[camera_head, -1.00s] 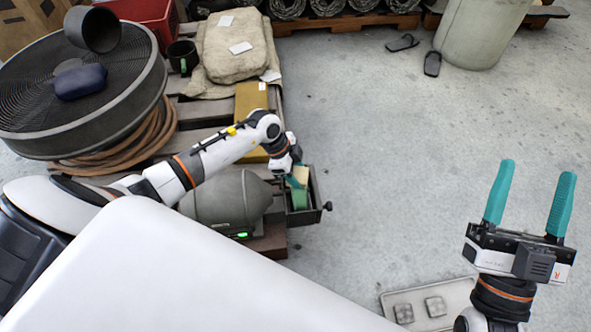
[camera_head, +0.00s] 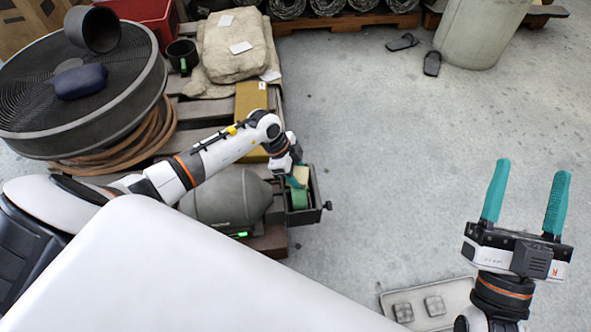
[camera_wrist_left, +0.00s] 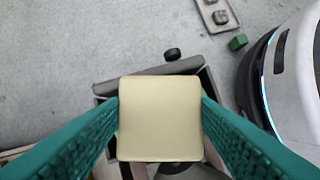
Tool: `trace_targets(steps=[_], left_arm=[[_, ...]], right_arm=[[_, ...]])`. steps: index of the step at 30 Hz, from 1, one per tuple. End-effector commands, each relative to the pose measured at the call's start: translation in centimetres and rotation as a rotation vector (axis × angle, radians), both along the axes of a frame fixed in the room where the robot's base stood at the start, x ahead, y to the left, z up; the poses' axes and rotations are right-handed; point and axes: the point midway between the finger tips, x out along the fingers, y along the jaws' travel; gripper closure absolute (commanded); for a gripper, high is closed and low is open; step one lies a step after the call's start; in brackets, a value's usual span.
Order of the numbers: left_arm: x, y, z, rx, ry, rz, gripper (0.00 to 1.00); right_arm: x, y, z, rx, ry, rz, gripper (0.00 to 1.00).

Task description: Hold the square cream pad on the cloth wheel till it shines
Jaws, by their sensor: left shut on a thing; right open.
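My left gripper (camera_wrist_left: 160,118) is shut on the square cream pad (camera_wrist_left: 160,120), with a teal finger on each side. In the head view the pad (camera_head: 300,174) is over the open dark grey box (camera_head: 318,199) at the end of the grey motor housing (camera_head: 228,202). The cloth wheel cannot be made out clearly; the pad and gripper cover much of the box. Whether the pad touches the wheel cannot be told, nor can its underside be seen. My right gripper (camera_head: 525,198) is open and empty above the floor at the right.
The machine stands on a wooden pallet with a yellow box (camera_head: 250,98), a folded cloth (camera_head: 238,62), a mug (camera_head: 183,54) and a big round fan (camera_head: 120,105). A tray (camera_head: 458,296) with two blocks lies at the lower right. The floor between is clear.

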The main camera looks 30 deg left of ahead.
Motion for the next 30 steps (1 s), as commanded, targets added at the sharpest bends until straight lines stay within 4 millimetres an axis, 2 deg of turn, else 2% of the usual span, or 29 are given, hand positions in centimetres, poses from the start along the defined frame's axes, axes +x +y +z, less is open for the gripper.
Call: trace_targets(steps=[1,30], left_arm=[[-0.48,-0.07,-0.56,0.003,0.016,-0.004,0.70],[0.43,0.73,-0.36,0.011,0.000,0.004,0.70]], right_arm=[[0.03,0.00,-0.08,-0.001,0.004,0.000,0.38],[0.67,0.02,-1.06,-0.021,0.077,-0.004,0.38]])
